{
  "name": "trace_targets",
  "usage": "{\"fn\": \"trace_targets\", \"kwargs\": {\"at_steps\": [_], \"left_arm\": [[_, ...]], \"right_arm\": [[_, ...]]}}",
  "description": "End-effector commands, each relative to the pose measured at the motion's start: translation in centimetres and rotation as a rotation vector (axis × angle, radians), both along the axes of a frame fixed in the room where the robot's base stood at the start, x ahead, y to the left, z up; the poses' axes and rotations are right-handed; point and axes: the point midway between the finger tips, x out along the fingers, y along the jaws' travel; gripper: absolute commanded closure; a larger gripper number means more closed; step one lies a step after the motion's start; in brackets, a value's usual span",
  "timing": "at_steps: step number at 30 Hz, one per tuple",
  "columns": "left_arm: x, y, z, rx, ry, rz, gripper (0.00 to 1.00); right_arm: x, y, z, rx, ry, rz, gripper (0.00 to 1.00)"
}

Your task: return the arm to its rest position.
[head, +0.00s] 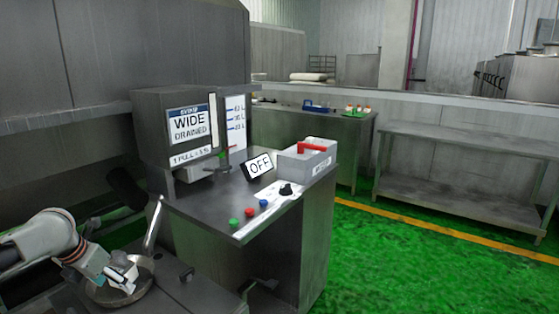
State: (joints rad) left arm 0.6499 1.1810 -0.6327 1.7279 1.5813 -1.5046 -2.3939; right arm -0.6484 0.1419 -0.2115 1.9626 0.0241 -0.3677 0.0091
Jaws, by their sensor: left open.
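My left arm comes in from the lower left edge. Its gripper (122,277) is open, low over a round metal part (128,296) on the metal surface at the lower left. An upright metal lever (153,228) stands right beside the gripper. I cannot tell whether the fingers touch the round part or the lever. My right gripper is not in view.
A "WIDE" display box (155,128) stands behind. Green floor (400,270) is free at the right.

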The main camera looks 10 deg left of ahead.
Motion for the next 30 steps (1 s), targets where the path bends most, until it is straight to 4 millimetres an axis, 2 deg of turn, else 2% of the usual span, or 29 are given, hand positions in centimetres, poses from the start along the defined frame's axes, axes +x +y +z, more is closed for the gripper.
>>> {"fn": "trace_targets", "kwargs": {"at_steps": [1,3,11,15,18,21,24,30], "left_arm": [[-0.3,-2.0,-1.8,-0.018,0.008,0.023,0.38],[-0.7,-4.0,-3.5,-0.038,0.007,0.068,0.38],[-3.0,-12.1,-9.4,-0.163,-0.023,0.307,0.38],[-5.6,-17.3,-12.2,-0.296,-0.058,0.531,0.38],[-7.7,-20.1,-13.2,-0.411,-0.089,0.732,0.38],[-9.9,-21.9,-13.6,-0.531,-0.123,0.952,0.38],[-12.3,-22.6,-13.6,-0.657,-0.165,1.201,0.38],[-17.2,-20.7,-12.8,-0.859,-0.28,1.673,0.38]], "right_arm": [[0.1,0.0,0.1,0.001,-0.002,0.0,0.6],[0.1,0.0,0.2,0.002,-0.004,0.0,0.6],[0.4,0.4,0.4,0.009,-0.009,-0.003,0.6],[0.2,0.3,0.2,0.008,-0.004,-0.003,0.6],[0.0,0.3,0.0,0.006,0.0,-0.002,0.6],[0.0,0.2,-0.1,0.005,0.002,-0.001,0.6],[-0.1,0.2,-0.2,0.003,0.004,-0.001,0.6],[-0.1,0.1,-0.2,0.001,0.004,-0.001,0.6]]}}
